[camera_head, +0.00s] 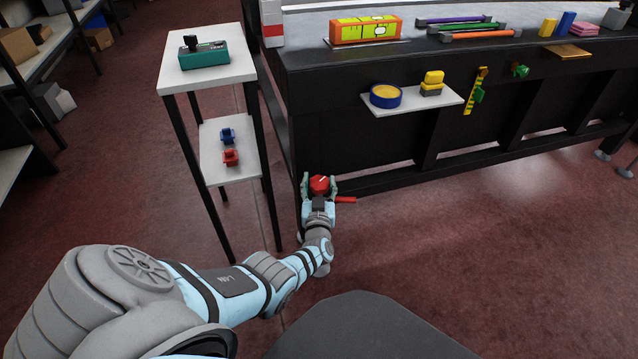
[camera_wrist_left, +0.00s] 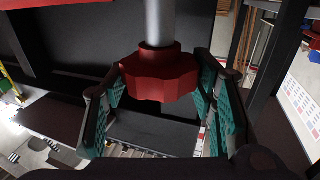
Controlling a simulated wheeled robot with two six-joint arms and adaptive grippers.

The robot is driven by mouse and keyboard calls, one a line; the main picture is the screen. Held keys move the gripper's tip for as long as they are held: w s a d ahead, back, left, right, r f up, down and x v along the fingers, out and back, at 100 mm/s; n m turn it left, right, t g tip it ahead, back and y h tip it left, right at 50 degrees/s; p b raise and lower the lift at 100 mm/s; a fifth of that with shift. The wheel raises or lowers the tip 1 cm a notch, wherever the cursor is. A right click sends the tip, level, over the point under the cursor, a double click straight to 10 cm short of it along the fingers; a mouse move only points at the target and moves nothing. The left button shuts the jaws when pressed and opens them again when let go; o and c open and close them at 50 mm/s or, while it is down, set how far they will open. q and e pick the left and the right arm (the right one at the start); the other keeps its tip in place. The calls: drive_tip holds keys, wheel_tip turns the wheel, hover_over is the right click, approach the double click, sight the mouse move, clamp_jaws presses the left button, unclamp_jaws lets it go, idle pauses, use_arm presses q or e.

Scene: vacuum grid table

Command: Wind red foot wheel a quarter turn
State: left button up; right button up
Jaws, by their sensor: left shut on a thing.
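The red foot wheel (camera_head: 320,184) is at the lower front corner of the dark table, low near the floor. In the left wrist view the wheel (camera_wrist_left: 160,76) is a lobed red knob on a grey upright post (camera_wrist_left: 160,22). My left gripper (camera_head: 319,190) reaches down to it, with one finger on each side of the wheel. In the wrist view its teal-padded fingers (camera_wrist_left: 163,100) flank the wheel and are closed on it. The wheel's far side is hidden. My right gripper is in neither view.
The black table (camera_head: 345,95) stands behind the wheel. A red bar (camera_head: 345,200) sticks out to the wheel's right. A two-tier white stand (camera_head: 215,70) is close to the left, holding a teal device (camera_head: 204,56) on top. Open floor lies to the right.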

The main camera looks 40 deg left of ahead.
use_arm(q)
drive_tip(key=o, duration=1.2)
drive_tip(key=shift+c, duration=0.2)
drive_tip(key=shift+d, duration=0.1)
drive_tip(key=v, duration=1.2)
